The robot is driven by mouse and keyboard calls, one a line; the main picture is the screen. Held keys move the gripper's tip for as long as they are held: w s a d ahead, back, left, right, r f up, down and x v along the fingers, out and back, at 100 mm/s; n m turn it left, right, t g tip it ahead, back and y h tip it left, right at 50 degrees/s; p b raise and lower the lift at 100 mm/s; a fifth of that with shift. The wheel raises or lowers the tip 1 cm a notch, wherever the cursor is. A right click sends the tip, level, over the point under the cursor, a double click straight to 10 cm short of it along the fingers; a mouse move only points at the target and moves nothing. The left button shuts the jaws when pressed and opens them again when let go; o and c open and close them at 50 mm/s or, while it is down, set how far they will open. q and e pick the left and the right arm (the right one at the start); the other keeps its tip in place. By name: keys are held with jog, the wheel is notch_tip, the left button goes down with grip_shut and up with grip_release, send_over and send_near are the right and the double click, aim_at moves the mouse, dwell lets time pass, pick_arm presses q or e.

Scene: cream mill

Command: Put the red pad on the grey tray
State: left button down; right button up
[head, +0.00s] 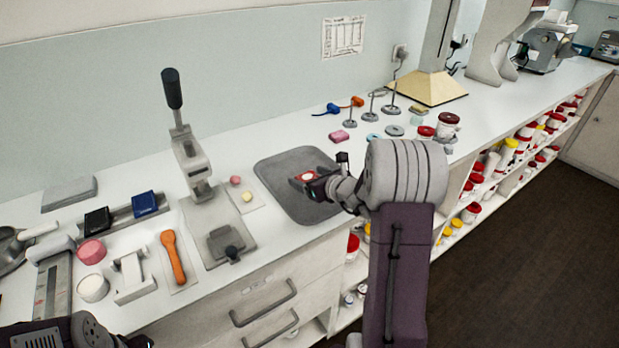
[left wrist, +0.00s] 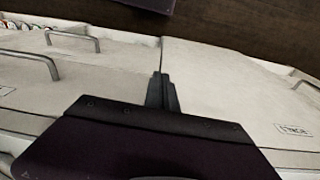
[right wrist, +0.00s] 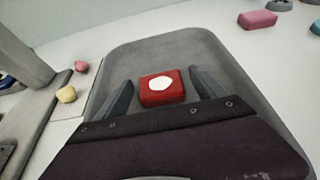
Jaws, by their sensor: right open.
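The red pad (right wrist: 161,88), a small block with a white patch on top, appears to lie on the grey tray (right wrist: 150,50). The pad also shows in the head view (head: 306,175), over the tray (head: 283,165). My right gripper (right wrist: 165,85) is open, with one finger on each side of the pad and a visible gap to each. In the head view my right gripper (head: 305,184) is low over the tray, partly hiding it. My left gripper (left wrist: 160,92) is shut and empty, in front of the drawers.
A lever press (head: 190,150) stands left of the tray, with a pink and a yellow piece beside it. A pink block (head: 343,136) and several small stands are behind and right. An orange-handled tool (head: 172,255) lies at the front left. The tray's left part is bare.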

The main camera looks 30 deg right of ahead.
jog(key=shift+r, duration=0.1)
jog(key=shift+r+p, duration=0.25)
jog(key=shift+p, duration=0.15)
jog(key=p+v, duration=0.1)
jog(key=v, duration=1.1)
jog(key=shift+f, duration=0.2)
